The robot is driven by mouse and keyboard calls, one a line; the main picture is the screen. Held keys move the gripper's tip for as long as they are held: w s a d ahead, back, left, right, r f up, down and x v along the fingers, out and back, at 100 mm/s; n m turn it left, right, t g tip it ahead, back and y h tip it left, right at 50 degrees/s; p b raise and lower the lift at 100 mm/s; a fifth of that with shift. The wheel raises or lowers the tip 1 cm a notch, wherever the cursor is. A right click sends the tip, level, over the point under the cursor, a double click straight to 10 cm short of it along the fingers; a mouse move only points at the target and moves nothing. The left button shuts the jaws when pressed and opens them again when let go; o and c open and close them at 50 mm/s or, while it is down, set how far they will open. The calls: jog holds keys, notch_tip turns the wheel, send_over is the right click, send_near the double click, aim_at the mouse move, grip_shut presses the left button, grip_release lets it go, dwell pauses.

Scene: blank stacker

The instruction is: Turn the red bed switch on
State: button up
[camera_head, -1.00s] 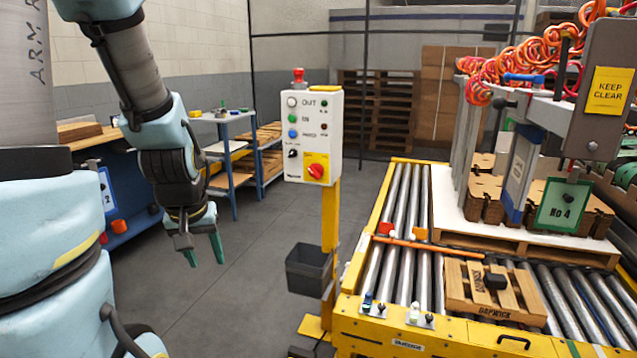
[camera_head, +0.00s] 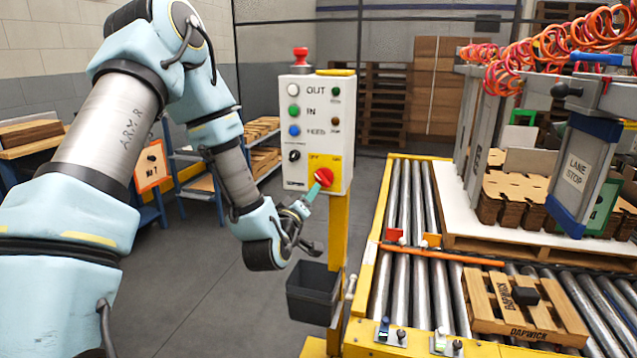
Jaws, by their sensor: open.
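A white control box (camera_head: 310,130) stands on a yellow post. A red rotary switch (camera_head: 323,178) sits on a yellow plate at the box's lower right front; its lettering is too small to read. My gripper (camera_head: 306,219) is open and empty, just below and left of the red switch. One teal fingertip overlaps the lower edge of the switch in the picture; I cannot tell whether it touches. The other finger is lower, below the box. A separate red mushroom button (camera_head: 300,56) sits on top of the box.
White, green and blue buttons and a small black knob (camera_head: 294,156) are close by on the same panel. A dark bin (camera_head: 312,292) hangs on the post below my gripper. The roller conveyor (camera_head: 405,200) is to the right. Open floor lies left of the post.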

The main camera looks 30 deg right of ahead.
aim_at(320, 179)
jog(key=p+x, duration=0.2)
jog(key=x, duration=0.8)
jog(key=shift+p, duration=0.35)
grip_shut()
